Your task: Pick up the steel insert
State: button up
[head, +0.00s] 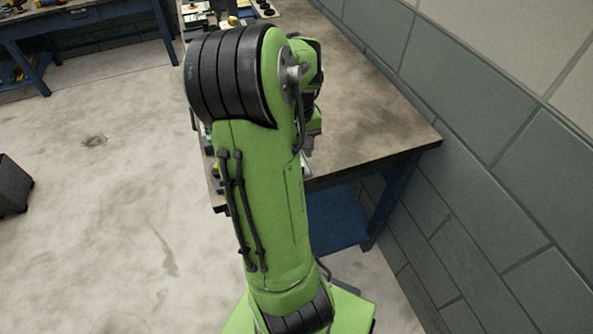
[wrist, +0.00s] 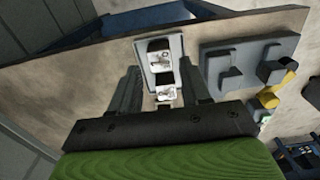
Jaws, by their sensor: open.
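A bright, shiny metal piece, which looks like the steel insert (wrist: 160,58), is in the wrist view on a light grey holder (wrist: 143,62) on the workbench. A second shiny part (wrist: 166,95) shows just below it, and I cannot tell whether the two are one piece. My gripper (wrist: 159,72) is open, with one dark finger on each side of the holder in the picture. I cannot tell its height above it or whether it touches. In the head view, my arm hides the gripper and the insert.
The workbench (head: 375,115) has bare top to the right, beside a grey block wall (head: 470,130). In the wrist view, a grey block with dark shapes (wrist: 246,52) and a yellow item (wrist: 270,97) lie to the right. Another bench (head: 75,20) stands far left.

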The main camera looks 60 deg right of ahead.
jog(key=f+b, duration=0.1)
jog(key=f, duration=0.4)
jog(key=shift+w+d+f+b, duration=0.15)
jog(key=shift+d+f+b, duration=0.05)
jog(key=shift+f+b, duration=0.2)
jog(key=shift+r, duration=0.1)
grip_shut()
